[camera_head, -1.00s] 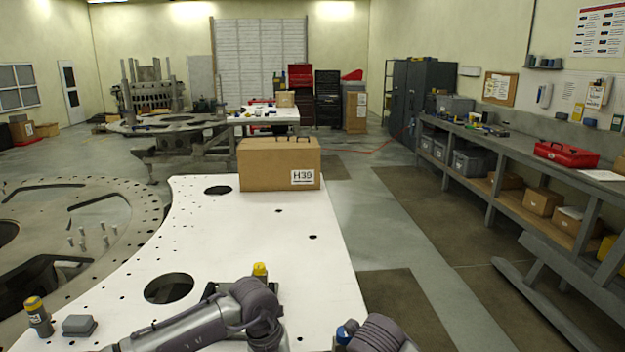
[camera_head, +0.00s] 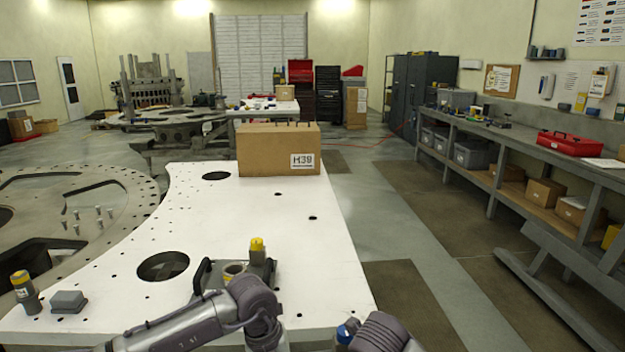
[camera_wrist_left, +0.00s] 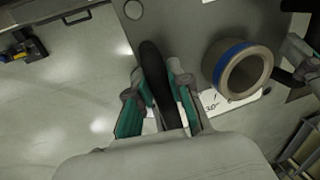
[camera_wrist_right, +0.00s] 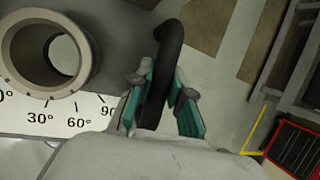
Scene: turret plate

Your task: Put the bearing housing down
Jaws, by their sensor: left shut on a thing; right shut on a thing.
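The bearing housing (camera_head: 233,270) is a grey plate with a ring-shaped bore and black handles, over the near part of the white plate (camera_head: 240,215) in the head view. My arm hides part of it. In the left wrist view its ring (camera_wrist_left: 238,70) has a blue band, and my left gripper (camera_wrist_left: 158,98) is shut on a black handle (camera_wrist_left: 153,65). In the right wrist view my right gripper (camera_wrist_right: 160,95) is shut on the other black handle (camera_wrist_right: 168,50), beside the ring (camera_wrist_right: 45,50). I cannot tell whether the housing touches the white plate.
A cardboard box marked H39 (camera_head: 278,150) stands at the plate's far end. A yellow-capped bottle (camera_head: 25,292) and a small grey block (camera_head: 68,301) are at the near left. A large round hole (camera_head: 163,266) lies left of the housing. The middle of the plate is clear.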

